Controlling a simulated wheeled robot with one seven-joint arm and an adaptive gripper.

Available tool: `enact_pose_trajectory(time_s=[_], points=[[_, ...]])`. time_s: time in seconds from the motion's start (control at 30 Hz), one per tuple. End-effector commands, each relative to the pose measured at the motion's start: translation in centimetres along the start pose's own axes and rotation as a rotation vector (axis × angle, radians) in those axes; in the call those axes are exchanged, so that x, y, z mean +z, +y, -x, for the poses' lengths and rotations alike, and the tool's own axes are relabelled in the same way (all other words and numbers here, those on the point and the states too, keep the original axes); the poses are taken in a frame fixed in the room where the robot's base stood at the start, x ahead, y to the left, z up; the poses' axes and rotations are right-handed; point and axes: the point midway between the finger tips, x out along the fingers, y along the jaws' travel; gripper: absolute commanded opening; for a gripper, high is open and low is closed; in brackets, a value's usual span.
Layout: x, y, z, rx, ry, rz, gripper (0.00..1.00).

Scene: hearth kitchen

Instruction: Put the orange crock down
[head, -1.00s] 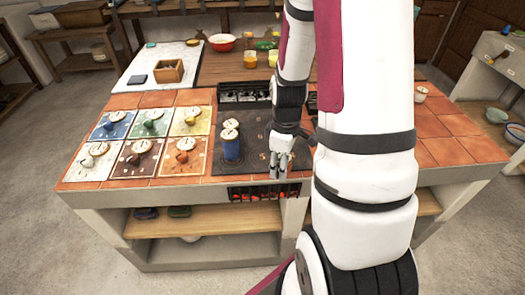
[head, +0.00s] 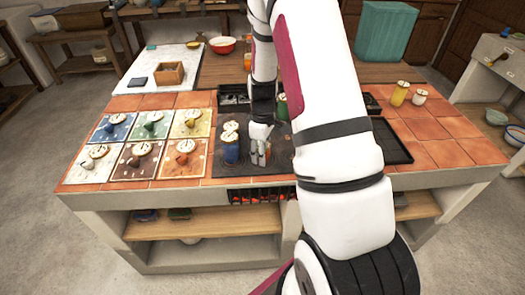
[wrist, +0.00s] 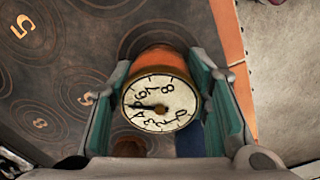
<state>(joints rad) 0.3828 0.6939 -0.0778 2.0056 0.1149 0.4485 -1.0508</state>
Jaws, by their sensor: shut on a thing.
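The orange crock (wrist: 161,62) is between the two fingers of my gripper (wrist: 165,108) in the wrist view. It has a pale lid with a numbered dial and a single hand. My gripper is shut on it, one finger at each side. In the head view my gripper (head: 262,152) is low over the front of the dark hob (head: 222,168), right of a blue crock (head: 231,150). Only a sliver of orange shows there, the rest hidden by the fingers. I cannot tell whether the crock's base touches the hob.
Coloured dial tiles (head: 113,127) cover the left of the counter. A green crock (head: 282,106) stands behind, partly hidden by my arm. A yellow crock (head: 400,94) and a white crock (head: 419,98) stand at the right.

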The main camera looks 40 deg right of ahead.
Motion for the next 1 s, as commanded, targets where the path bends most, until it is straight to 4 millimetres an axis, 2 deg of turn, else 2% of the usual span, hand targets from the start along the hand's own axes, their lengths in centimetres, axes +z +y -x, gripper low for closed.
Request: enact_pose_trajectory(time_s=[0.33, 0.37, 0.4, 0.43, 0.77, 0.87, 1.0], points=[[-0.1, 0.1, -0.3, 0.002, 0.002, 0.000, 0.07], [-0.1, 0.1, -0.3, 0.002, 0.002, 0.000, 0.51], [-0.1, 0.0, -0.2, 0.002, 0.002, 0.000, 0.60], [-0.1, 0.0, -0.2, 0.002, 0.002, 0.000, 0.64], [0.0, 0.0, -0.1, 0.002, 0.002, 0.000, 0.64], [-0.1, 0.1, 0.6, 0.003, 0.003, 0.000, 0.64], [-0.1, 0.1, 2.9, 0.007, 0.005, 0.000, 0.64]])
